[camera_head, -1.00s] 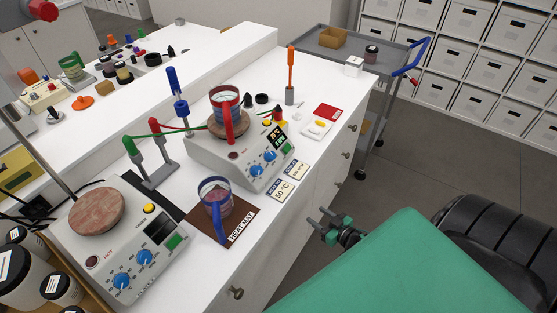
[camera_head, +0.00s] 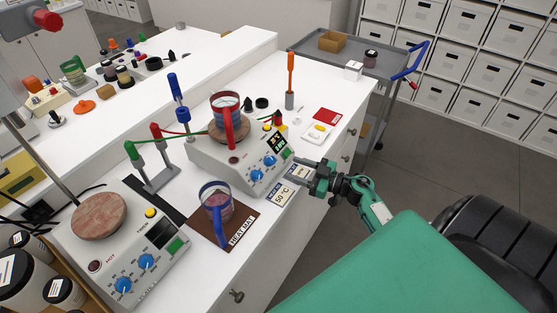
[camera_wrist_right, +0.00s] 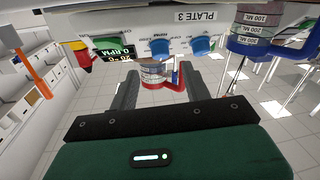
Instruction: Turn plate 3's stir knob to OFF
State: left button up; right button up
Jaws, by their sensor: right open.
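Plate 3 (camera_head: 233,172) is the farther white hotplate on the bench. A beaker with a red handle (camera_head: 228,115) stands on its round top. Its front has two blue knobs, one (camera_head: 270,160) nearer the display and one (camera_head: 257,175) nearer the front left; they also show in the right wrist view (camera_wrist_right: 160,47) (camera_wrist_right: 203,46). I cannot tell which is the stir knob or read its setting. My right gripper (camera_head: 301,170) is open and empty in front of plate 3's panel, apart from the knobs. Its two fingers show in the wrist view (camera_wrist_right: 160,88). My left gripper is not in view.
A blue-handled beaker (camera_head: 215,205) stands on the brown heat mat (camera_head: 208,238), left of my right gripper. Another hotplate (camera_head: 165,235) is nearer.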

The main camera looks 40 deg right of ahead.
aim_at(275, 162)
jog(key=p+x, duration=0.1)
jog(key=x, duration=0.5)
jog(key=shift+w+a, duration=0.15)
jog(key=shift+w, duration=0.1)
jog(key=c, duration=1)
